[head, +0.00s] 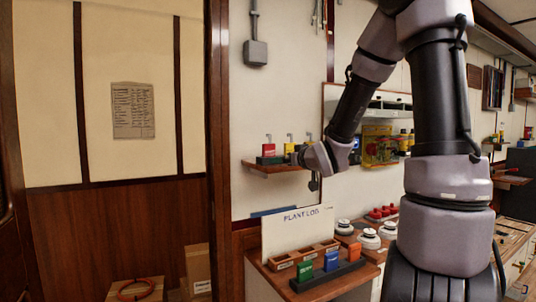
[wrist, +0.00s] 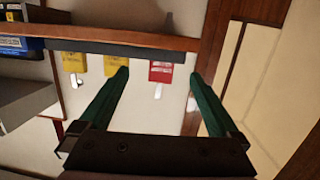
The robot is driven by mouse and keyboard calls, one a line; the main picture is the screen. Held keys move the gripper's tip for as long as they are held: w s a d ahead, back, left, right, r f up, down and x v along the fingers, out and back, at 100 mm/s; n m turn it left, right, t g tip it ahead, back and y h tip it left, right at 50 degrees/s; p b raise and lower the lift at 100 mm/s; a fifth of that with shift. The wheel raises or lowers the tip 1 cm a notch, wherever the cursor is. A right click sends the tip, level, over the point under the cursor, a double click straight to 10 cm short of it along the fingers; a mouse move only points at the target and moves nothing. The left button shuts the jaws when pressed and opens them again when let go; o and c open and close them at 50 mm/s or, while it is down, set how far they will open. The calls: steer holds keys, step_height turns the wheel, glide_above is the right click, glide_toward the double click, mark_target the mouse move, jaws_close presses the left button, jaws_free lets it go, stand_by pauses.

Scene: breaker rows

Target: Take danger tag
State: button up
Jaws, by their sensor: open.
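A red tag (wrist: 161,71), which I take to be the danger tag, shows in the wrist view between my gripper's (wrist: 159,77) two green fingers. The fingers are spread wide and hold nothing; how far the tag lies beyond the tips is hard to tell. In the head view the red tag (head: 268,150) stands at the left of a small wall shelf (head: 262,167). My gripper (head: 300,156) is at the right end of that shelf there, its fingertips hard to make out. The tag's lettering is too small to read.
A yellow tag (wrist: 115,66) is close beside the left finger, with another yellow tag (wrist: 74,62) farther left. The shelf edge (wrist: 130,36) runs across the wrist view. Below in the head view is a bench with a white board (head: 297,232) and a dark holder (head: 327,274) of coloured pieces.

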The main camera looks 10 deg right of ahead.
mark_target(270, 150)
steer(key=shift+n+t+y, duration=0.3)
steer(key=shift+t+y, duration=0.4)
steer(key=shift+y, duration=0.1)
steer(key=x, duration=0.4)
steer(key=r+x, duration=0.1)
steer(key=x, duration=0.7)
steer(key=shift+w+d+r, duration=0.1)
steer(key=shift+d+r, duration=0.05)
steer(key=shift+r, duration=0.1)
steer(key=shift+c, duration=0.3)
